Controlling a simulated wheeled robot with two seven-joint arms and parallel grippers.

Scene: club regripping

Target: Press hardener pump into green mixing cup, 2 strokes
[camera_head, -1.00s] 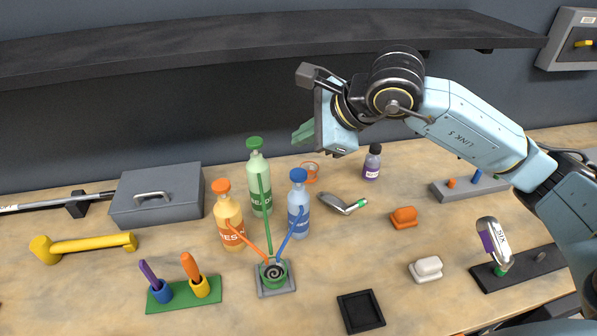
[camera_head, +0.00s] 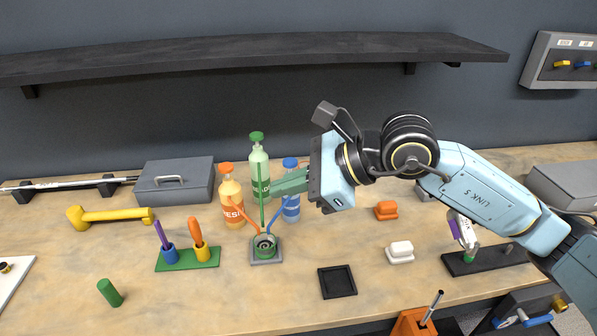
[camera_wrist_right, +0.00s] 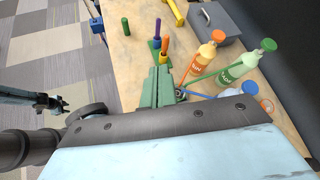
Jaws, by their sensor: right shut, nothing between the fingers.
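The green mixing cup (camera_head: 265,252) stands on a grey square pad, with orange, green and blue spouts reaching down to it. The green-capped bottle (camera_head: 258,161), orange-capped bottle (camera_head: 231,203) and blue-capped bottle (camera_head: 291,212) stand behind it. I cannot read every label; the orange one appears to say resin. My right gripper (camera_head: 274,188) is shut and empty, its green fingers pointing left, in front of the green and blue bottles and above the cup. It hides part of both bottles. The shut fingers also show in the right wrist view (camera_wrist_right: 161,72). My left gripper does not show in the head view.
A green holder (camera_head: 188,259) with purple and orange sticks stands left of the cup. A black tray (camera_head: 337,282) lies to the right. An orange block (camera_head: 386,210) and a white block (camera_head: 400,252) lie farther right. A shelf (camera_head: 250,57) spans the back.

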